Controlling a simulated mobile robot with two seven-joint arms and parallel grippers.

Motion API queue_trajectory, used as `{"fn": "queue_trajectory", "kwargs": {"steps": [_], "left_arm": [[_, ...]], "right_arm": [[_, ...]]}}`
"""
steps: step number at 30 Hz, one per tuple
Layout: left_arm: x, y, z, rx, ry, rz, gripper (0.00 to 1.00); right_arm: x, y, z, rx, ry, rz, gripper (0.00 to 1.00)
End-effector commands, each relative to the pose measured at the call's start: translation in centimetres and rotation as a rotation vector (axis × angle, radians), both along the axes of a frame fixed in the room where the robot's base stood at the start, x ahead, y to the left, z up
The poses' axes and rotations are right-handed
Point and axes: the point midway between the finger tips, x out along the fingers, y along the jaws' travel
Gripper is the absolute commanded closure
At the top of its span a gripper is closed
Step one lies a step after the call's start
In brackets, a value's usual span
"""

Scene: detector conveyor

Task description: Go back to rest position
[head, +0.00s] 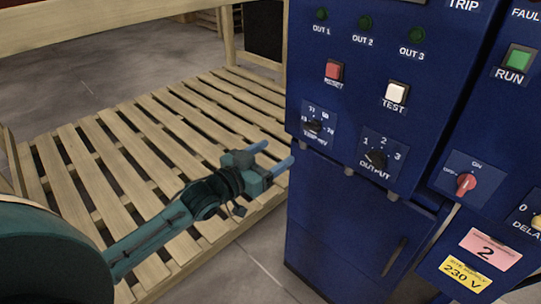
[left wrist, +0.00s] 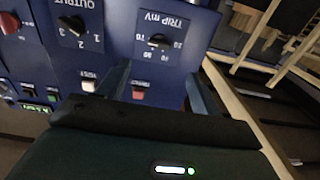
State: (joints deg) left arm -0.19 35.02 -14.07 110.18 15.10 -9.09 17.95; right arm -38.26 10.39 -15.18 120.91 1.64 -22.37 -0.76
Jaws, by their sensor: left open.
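My left gripper (head: 273,160) is open and empty. It reaches in from the left in the head view, with its fingertips near the left edge of the blue control cabinet (head: 335,225). In the left wrist view the blue panel (left wrist: 115,40) appears upside down beyond the fingers. That view shows the trip mV knob (left wrist: 157,41), the output knob (left wrist: 72,24), the red reset button (left wrist: 139,92) and the white test button (left wrist: 88,85). I cannot tell from these frames whether a finger touches the panel. My right gripper is not in view.
A slatted wooden pallet (head: 120,150) lies under and behind my left arm. A second blue cabinet section with a green run button (head: 519,58) and a red switch (head: 465,183) stands at the right. Bare grey floor (head: 130,65) shows beyond the pallet.

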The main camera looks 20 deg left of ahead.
Motion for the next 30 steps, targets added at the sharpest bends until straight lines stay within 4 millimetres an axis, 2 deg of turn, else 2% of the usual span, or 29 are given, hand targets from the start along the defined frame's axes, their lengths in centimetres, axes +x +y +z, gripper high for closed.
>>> {"fn": "queue_trajectory", "kwargs": {"steps": [13,17,20,24,27,30], "left_arm": [[-0.1,0.0,0.0,0.0,0.0,0.0,0.35],[-1.1,-0.7,-1.6,0.003,0.036,0.002,0.35],[-3.9,-2.3,-5.1,0.013,0.124,0.01,0.35],[-10.2,-5.2,-11.1,0.047,0.294,0.029,0.35],[-15.1,-6.9,-14.3,0.078,0.414,0.043,0.35],[-19.0,-8.1,-16.3,0.106,0.505,0.052,0.35]], "right_arm": [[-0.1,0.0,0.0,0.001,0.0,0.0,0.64],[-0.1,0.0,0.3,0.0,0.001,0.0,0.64],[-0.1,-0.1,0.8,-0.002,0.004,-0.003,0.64],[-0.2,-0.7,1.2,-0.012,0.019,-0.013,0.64],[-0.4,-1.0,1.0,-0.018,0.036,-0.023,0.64],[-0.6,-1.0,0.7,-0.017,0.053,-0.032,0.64]]}}
